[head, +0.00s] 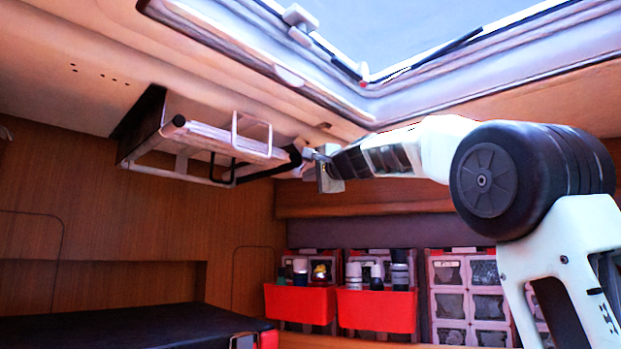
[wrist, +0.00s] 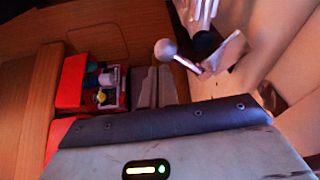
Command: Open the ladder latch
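The folded ladder (head: 205,140) hangs under the ceiling at upper left in the head view, with pale rails and a black curved bar. In the wrist view, a rod with a pale ball knob (wrist: 165,48), apparently the latch handle, slants to a pale bracket (wrist: 225,52). My gripper (head: 325,170) is at the right end of the ladder in the head view. In the wrist view my gripper (wrist: 157,70) has its two grey fingers side by side with hardly a gap, and nothing shows between them. The knob appears just past the fingertips; whether they touch is unclear.
The roof window frame (head: 345,85) is close above my arm. Red bins (head: 375,310) with bottles and several drawers (head: 465,290) stand below at the back wall. A dark-topped surface (head: 120,330) is at lower left. The space below the ladder is open.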

